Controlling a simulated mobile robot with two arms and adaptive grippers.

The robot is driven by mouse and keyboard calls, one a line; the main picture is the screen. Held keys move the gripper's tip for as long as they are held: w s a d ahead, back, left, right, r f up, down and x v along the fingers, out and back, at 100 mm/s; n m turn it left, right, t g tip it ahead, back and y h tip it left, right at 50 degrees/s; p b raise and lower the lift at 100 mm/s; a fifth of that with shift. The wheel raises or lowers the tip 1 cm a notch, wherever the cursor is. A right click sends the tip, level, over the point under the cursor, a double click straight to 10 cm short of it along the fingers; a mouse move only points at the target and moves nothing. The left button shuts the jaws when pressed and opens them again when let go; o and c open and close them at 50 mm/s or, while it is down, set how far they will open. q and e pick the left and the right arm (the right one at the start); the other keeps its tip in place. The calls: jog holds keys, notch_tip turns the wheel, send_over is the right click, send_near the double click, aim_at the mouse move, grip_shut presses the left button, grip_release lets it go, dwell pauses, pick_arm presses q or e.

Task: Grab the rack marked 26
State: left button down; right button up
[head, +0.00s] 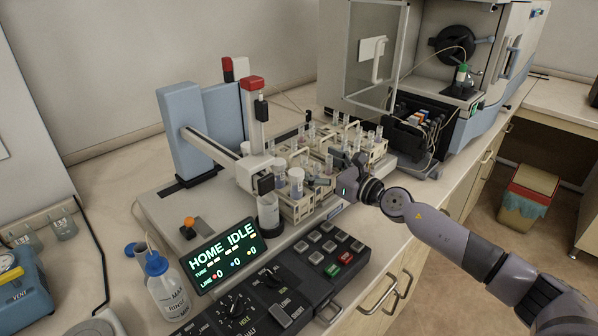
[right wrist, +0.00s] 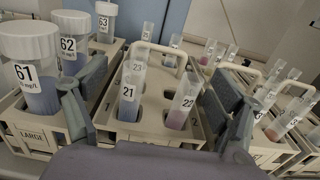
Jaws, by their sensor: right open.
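Several cream sample racks stand together on the sampler deck. In the right wrist view the middle rack (right wrist: 148,137) holds tubes marked 21, 22 and 23. The left rack (right wrist: 30,139) is labelled LARGE and holds wide tubes 61, 62 and 63. A third rack (right wrist: 262,146) with small tubes stands at right. I cannot read a 26 on any rack. My right gripper (right wrist: 160,112) is open, its fingers on either side of the middle rack; contact is unclear. In the head view this gripper (head: 346,178) is at the racks' right front and hides part of them. My left gripper is out of view.
The sampler's arm (head: 212,146) reaches over the racks' left side. A HOME IDLE display (head: 227,255) and a button panel (head: 320,262) lie in front. A wash bottle (head: 165,287) stands at front left. The spectrometer's door (head: 374,50) is behind.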

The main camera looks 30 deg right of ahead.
aim_at(305, 157)
jog(key=x, duration=0.4)
jog(key=shift+w+a+p, duration=0.2)
jog(key=shift+w+p, duration=0.1)
jog(key=shift+s, duration=0.1)
jog(key=shift+c, duration=0.4)
jog(key=c, duration=1.8)
jog(key=shift+d+r, duration=0.1)
jog(key=shift+r, duration=0.05)
jog(key=shift+r, duration=0.1)
